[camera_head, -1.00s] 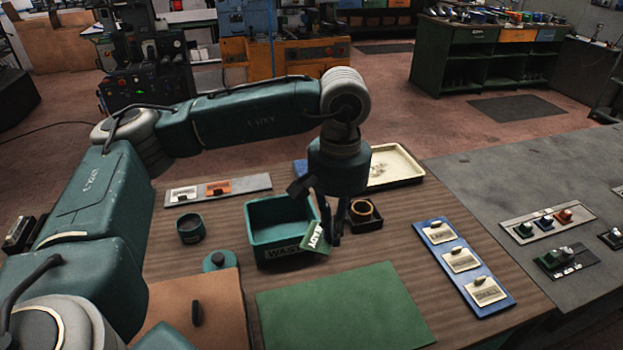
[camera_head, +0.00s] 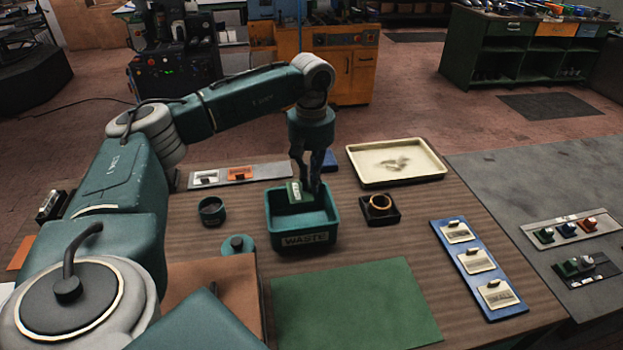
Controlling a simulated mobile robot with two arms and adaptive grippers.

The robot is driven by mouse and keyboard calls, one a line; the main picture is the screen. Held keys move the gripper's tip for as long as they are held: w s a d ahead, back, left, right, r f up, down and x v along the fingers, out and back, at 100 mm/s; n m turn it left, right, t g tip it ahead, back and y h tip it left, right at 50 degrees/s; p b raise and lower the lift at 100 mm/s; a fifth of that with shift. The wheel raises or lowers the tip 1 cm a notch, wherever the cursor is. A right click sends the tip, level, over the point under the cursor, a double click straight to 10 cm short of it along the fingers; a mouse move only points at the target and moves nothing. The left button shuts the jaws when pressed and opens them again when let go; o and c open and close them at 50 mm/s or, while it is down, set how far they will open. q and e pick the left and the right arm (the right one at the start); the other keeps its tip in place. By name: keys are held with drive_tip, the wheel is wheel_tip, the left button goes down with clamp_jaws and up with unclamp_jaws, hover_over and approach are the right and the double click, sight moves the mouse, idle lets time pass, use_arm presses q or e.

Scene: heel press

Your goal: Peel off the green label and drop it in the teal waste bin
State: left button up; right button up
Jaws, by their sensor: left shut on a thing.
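The green label (camera_head: 294,192) has a white printed patch and hangs tilted from my left gripper (camera_head: 305,188). The gripper points down and is shut on the label. Both are over the teal waste bin (camera_head: 304,239), toward its back left part. The bin is an open box with a WASTE plate on its front. The label's lower edge appears at or just below the rim height; I cannot tell whether it touches the bin. My right gripper is not in view.
Right of the bin stands a small dark block with a brass ring (camera_head: 379,203). A cream tray (camera_head: 398,179) lies behind it. A round dark cup (camera_head: 212,211) stands left of the bin, and a green mat (camera_head: 354,305) lies in front. A blue board (camera_head: 478,268) is at right.

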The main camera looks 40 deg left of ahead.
use_arm(q)
wheel_tip(320, 180, down, 8)
drive_tip(key=b, duration=0.5)
drive_tip(key=shift+r, duration=0.1)
drive_tip(key=shift+f+b, duration=0.6)
drive_tip(key=shift+f, duration=0.05)
drive_tip(key=o, duration=1.3)
drive_tip(key=shift+r, duration=0.1)
drive_tip(key=shift+r+p, duration=0.85)
drive_tip(key=shift+r, duration=0.15)
drive_tip(key=shift+r+p, duration=1.8)
drive_tip(key=shift+r, duration=0.65)
